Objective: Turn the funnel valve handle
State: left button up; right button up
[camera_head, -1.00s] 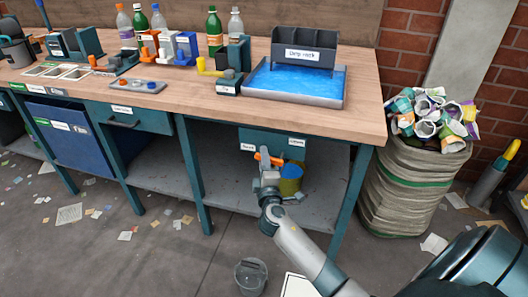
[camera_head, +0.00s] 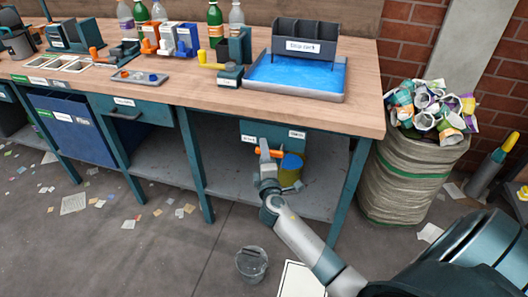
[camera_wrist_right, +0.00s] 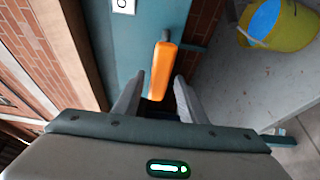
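The orange valve handle (camera_head: 275,153) sits in front of a teal panel (camera_head: 258,129) under the bench's right end. In the right wrist view the handle (camera_wrist_right: 162,70) hangs from a grey stem, its free end between my fingertips. My right gripper (camera_head: 265,150) is at the handle and hides part of it in the head view. In the wrist view the right gripper's fingers (camera_wrist_right: 157,95) stand apart on both sides of the handle, with visible gaps. My left gripper is not in view. I cannot make out a funnel.
A yellow bucket (camera_head: 291,168) with blue inside stands close right of my right gripper, on the lower shelf (camera_head: 225,193). A clear bucket (camera_head: 251,264) is on the floor. A full sack (camera_head: 412,180) stands right of the bench. A water tray (camera_head: 296,80) sits on top.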

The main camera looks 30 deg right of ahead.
jog(key=shift+r, duration=0.1)
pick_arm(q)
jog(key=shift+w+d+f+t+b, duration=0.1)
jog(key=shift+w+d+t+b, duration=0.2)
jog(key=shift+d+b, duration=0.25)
pick_arm(e)
jog(key=v, duration=1.7)
jog(key=shift+s, duration=0.2)
